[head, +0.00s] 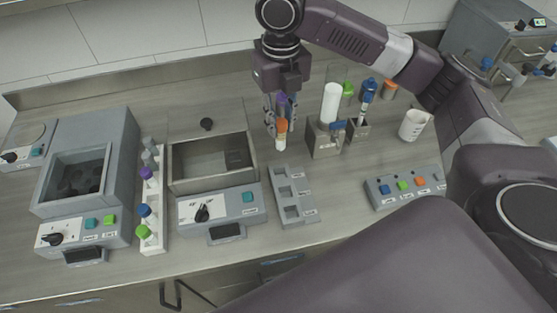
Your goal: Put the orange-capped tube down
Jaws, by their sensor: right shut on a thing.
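The orange-capped tube (281,139) is upright in my right gripper (281,123), its pale body showing below the orange cap. The gripper points down and is shut on it, just behind the grey slotted holder (279,172). The holder's several square slots look empty. I cannot tell how far the tube is above the counter. A purple part shows between the fingers above the cap; I cannot tell what it is. My left gripper is not in view.
An open grey box machine (254,157) stands left of the holder. A white rack (152,210) with capped tubes stands farther left. A dispenser with a white cylinder (330,104), a white beaker (413,125) and a button panel (408,186) are right. Bare counter lies between holder and panel.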

